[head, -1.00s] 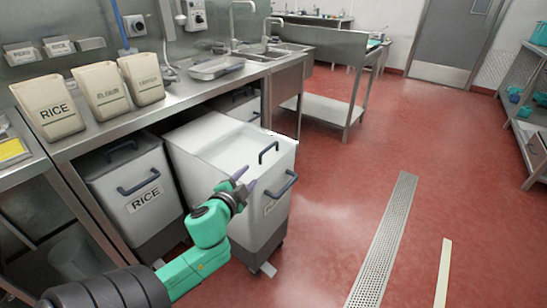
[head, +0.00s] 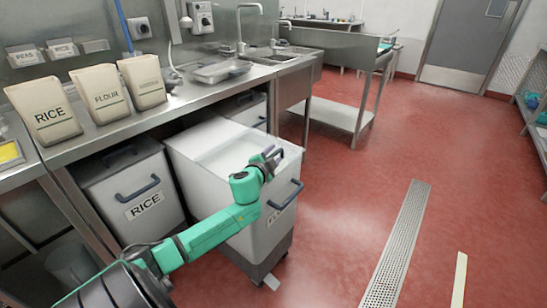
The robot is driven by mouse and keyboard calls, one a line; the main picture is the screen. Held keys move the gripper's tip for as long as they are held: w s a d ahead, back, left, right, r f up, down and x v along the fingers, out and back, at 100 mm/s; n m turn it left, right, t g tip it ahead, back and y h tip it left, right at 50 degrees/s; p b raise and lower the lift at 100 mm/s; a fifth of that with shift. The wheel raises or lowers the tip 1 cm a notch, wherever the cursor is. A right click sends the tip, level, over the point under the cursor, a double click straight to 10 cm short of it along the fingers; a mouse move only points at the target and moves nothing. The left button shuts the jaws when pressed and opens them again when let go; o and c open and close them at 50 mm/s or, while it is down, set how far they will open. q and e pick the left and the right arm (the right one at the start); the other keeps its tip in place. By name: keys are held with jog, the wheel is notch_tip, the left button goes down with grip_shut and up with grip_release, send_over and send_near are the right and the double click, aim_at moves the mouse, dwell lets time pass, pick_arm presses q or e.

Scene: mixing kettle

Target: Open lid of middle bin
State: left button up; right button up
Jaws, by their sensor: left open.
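The middle bin (head: 255,235) is a white wheeled bin pulled partly out from under the steel counter. Its label is partly hidden by my left arm. Its pale lid (head: 213,143) lies closed on top, with a dark lid handle (head: 281,154) near the front edge. A second dark handle (head: 287,195) is on the bin's front. My left gripper (head: 273,153) is at the lid handle, with its jaws open; whether it touches the handle I cannot tell. My right gripper is not in view.
A bin labelled RICE (head: 142,195) stands left of the middle bin under the counter (head: 190,100). Several labelled containers and a steel tray (head: 222,71) stand on the counter. The red floor (head: 350,190) to the right is clear, with a drain grate (head: 402,240).

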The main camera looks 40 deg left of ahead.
pick_arm(q)
grip_shut()
dwell(1.4)
